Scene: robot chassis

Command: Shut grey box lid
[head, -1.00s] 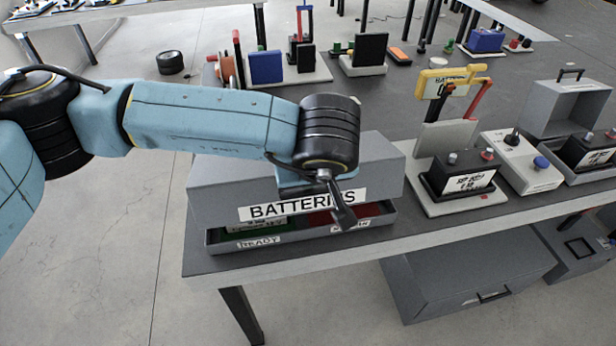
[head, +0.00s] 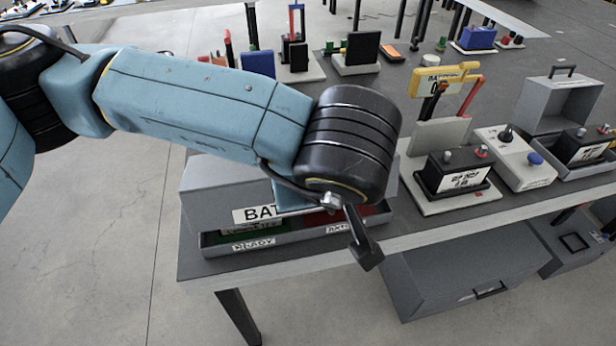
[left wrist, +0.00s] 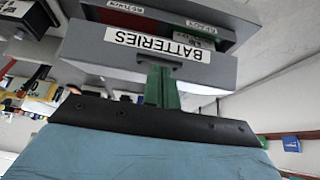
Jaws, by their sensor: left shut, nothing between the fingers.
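The grey box (head: 214,244) stands at the near left of the bench, with its lid (head: 208,190) raised over a tray with green and red compartments. A white BATTERIES label (head: 246,216) is on the lid's front, partly hidden by my left arm. In the left wrist view the lid (left wrist: 215,72) appears upside down, with the tray (left wrist: 190,22) open beyond it.
A battery tester with a yellow sign (head: 437,77) and a black battery (head: 456,176) stand to the right of the box. An open grey case (head: 563,95) is farther right. A grey cabinet (head: 470,262) is below the bench. Floor at the left is clear.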

